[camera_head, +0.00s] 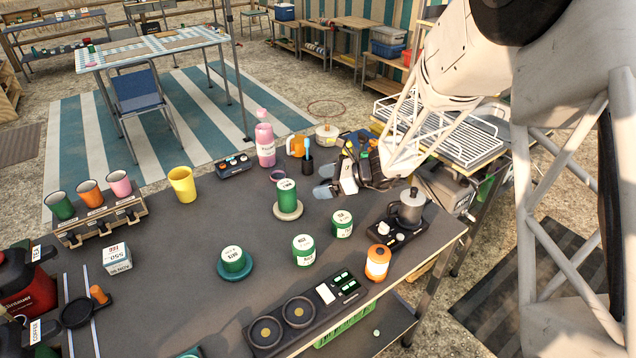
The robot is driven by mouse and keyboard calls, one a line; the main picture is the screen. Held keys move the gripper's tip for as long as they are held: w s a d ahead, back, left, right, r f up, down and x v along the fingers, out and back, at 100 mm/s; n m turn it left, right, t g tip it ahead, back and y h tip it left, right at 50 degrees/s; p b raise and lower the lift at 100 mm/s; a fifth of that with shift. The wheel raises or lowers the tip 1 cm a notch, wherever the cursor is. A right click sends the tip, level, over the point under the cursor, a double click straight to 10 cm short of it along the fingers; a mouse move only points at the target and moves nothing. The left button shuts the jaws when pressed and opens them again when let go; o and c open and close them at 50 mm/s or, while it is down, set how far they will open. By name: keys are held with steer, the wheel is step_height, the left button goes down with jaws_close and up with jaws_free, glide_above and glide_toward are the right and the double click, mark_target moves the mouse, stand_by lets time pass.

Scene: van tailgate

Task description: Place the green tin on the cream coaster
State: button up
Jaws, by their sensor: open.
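A green tin (287,192) with a white label stands upright on the round cream coaster (289,212), near the middle of the dark table. The tin hides most of the coaster; its front and side rim show. My gripper (325,181) is just right of this tin, apart from it, open with nothing between its pale fingertips. Another green tin (234,260) stands on a teal coaster (236,273) at the front left. Two more green tins stand on the bare table, one (303,251) in front of the cream coaster and one (342,224) to its right.
Behind are a pink bottle (265,145), an orange mug (296,146) and a white pot (327,134). A yellow cup (183,184) stands left. A moka pot (411,206) and an orange jar (377,263) stand right. The table between yellow cup and cream coaster is clear.

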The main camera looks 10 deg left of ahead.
stand_by(0.8)
steer(key=s+d+r+n+g+h, duration=0.1)
steer(key=s+d+r+n+h, duration=0.4)
steer(key=s+d+r+n, duration=0.7)
steer(key=s+d+r+n+t+h, duration=0.1)
steer(key=s+d+r+n+h, duration=0.1)
steer(key=s+d, duration=0.4)
steer(key=s+d+r+n+t+h, duration=0.1)
steer(key=s+d+h, duration=0.3)
steer(key=s, duration=0.6)
steer(key=s+d+r+n+t+h, duration=0.1)
steer(key=s+d+r+n+h, duration=0.1)
steer(key=s+d, duration=0.5)
steer(key=shift+s+d+r+n+t+h, duration=0.3)
steer(key=shift+s+d+r+n+h, duration=0.1)
steer(key=shift+s+r, duration=0.55)
